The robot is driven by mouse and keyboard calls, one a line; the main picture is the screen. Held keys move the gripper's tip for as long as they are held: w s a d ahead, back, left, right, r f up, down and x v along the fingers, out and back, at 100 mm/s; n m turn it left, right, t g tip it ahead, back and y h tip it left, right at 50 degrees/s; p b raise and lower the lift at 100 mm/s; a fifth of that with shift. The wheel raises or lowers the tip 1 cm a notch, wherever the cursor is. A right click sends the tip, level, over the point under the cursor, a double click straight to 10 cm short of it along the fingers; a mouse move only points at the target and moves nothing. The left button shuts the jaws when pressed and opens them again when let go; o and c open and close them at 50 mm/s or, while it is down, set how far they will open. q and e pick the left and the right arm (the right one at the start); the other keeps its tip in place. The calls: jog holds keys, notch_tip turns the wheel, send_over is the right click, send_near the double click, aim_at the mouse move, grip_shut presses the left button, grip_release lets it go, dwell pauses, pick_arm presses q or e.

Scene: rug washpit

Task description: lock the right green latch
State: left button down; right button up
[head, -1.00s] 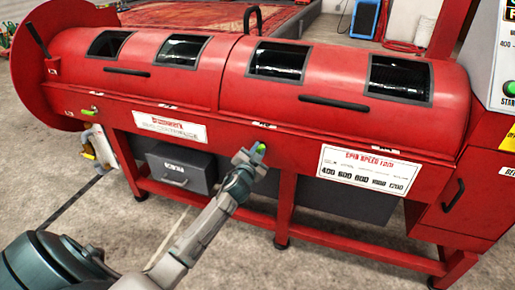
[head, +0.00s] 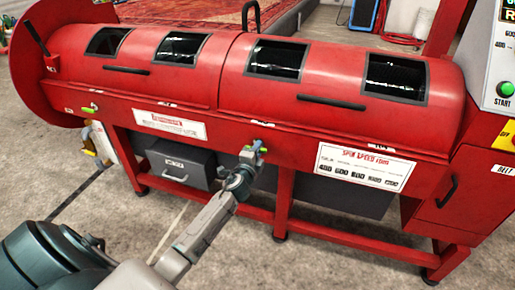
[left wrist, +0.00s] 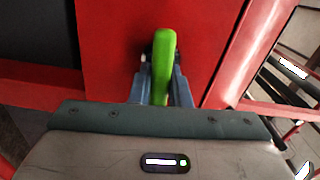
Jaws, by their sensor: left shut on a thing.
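The right green latch (left wrist: 163,60) is a bright green handle on the red front of the long drum machine, below its middle seam. In the left wrist view it stands between the two grey fingers of my left gripper (left wrist: 161,90), which is shut on it. In the head view the left gripper (head: 249,157) is at the same latch (head: 263,150), whose green end shows just past the fingers. The left green latch (head: 92,108) is at the machine's far left, apart from the gripper. My right gripper is not in view.
The red drum machine (head: 190,85) fills the back, with window openings and black handles. A grey drawer box (head: 180,167) sits under it. A control panel with a green start button (head: 505,89) is at the right. The concrete floor in front is clear.

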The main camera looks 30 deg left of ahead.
pick_arm(q)
jog(key=shift+f+m, duration=0.15)
jog(key=shift+m, duration=0.55)
jog(key=c, duration=1.4)
grip_release()
jog(key=shift+o, duration=0.2)
jog(key=v, duration=1.1)
jog(key=shift+d, duration=0.15)
